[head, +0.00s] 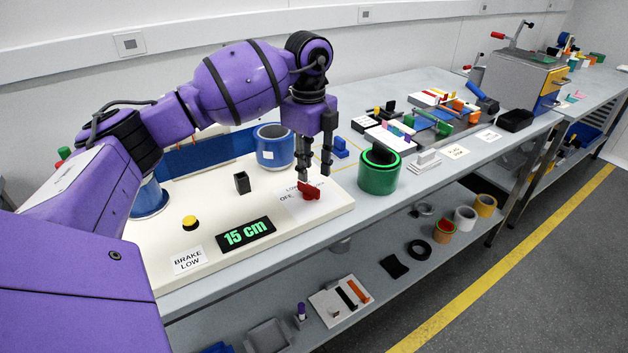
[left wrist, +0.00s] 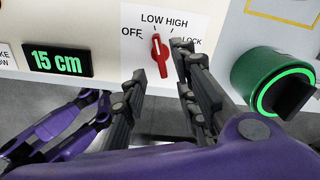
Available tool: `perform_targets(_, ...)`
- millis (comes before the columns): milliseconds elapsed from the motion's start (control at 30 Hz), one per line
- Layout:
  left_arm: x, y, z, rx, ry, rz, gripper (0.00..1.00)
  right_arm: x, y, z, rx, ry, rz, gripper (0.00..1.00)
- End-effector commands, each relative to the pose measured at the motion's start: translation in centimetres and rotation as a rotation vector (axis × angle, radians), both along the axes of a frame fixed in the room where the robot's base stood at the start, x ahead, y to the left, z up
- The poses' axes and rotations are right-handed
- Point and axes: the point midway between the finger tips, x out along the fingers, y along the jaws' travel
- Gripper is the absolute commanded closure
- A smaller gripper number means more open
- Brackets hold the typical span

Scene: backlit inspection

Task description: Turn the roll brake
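The roll brake's red knob (head: 309,190) stands on the cream panel near its right front end. In the left wrist view the red knob (left wrist: 161,57) points up and slightly left, closest to the LOW mark, on a white label plate (left wrist: 136,17) reading OFF, LOW, HIGH and LOCK. My left gripper (head: 314,177) points down at the knob with its fingers spread. In the left wrist view its fingertips (left wrist: 160,64) lie to either side of the knob, with visible gaps and no clear contact.
A lit display (head: 246,234) reads 15 cm beside a BRAKE LOW card (head: 190,260). A yellow button (head: 190,222), a small black holder (head: 242,182) and a blue roll (head: 275,147) are on the panel. A green roll (head: 378,172) stands close to the knob's right.

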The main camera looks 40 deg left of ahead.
Motion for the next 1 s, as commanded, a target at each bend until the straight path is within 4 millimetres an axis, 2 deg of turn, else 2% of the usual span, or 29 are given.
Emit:
perform_targets(100, -0.1, 0.0, -2.2, 0.0, 0.003, -0.001, 0.73, -0.8, -0.1, -0.2, -0.002, 0.014, -0.002, 0.67)
perform_targets(300, 0.0, 0.0, -4.7, -0.001, 0.0, -0.002, 0.73, 0.2, 0.0, 0.2, 0.0, -0.005, 0.0, 0.67)
perform_targets(667, 0.0, 0.0, -5.5, -0.001, -0.002, -0.003, 0.73, 1.1, 0.2, 0.6, 0.003, -0.022, 0.003, 0.67)
perform_targets(700, 0.0, 0.0, -5.5, -0.001, -0.002, -0.003, 0.74, 1.1, 0.2, 0.5, 0.003, -0.022, 0.003, 0.67)
perform_targets(900, 0.0, 0.0, -5.5, -0.001, -0.002, -0.003, 1.0, 0.9, 0.2, 0.5, 0.003, -0.019, 0.003, 0.67)
perform_targets(1000, 0.0, 0.0, -5.5, -0.001, -0.002, -0.003, 1.0, 0.7, 0.1, 0.4, 0.002, -0.015, 0.003, 0.67)
